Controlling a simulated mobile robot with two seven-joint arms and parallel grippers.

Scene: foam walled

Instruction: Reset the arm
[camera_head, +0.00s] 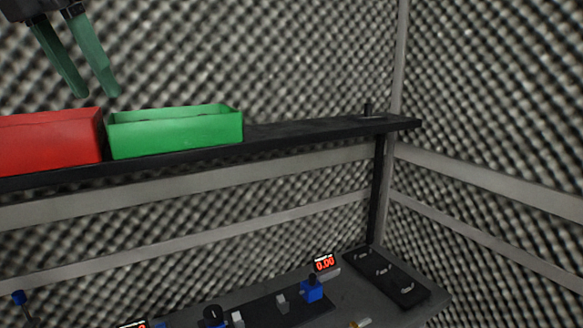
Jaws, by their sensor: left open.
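My left gripper (98,95) hangs at the upper left of the head view with its two green fingers pointing down. The fingers are apart and nothing shows between them. They are above the red bin (50,143) and the green bin (177,134), near where the two bins meet, and do not appear to touch either. Most of my left arm is cut off by the top edge. My right gripper is not in view.
Both bins stand on a dark shelf (300,132), whose right part is mostly bare. Below is a bench with a blue device (312,290), a red-digit display (324,263) and a black panel (386,276). Foam walls with grey rails close off the back and right.

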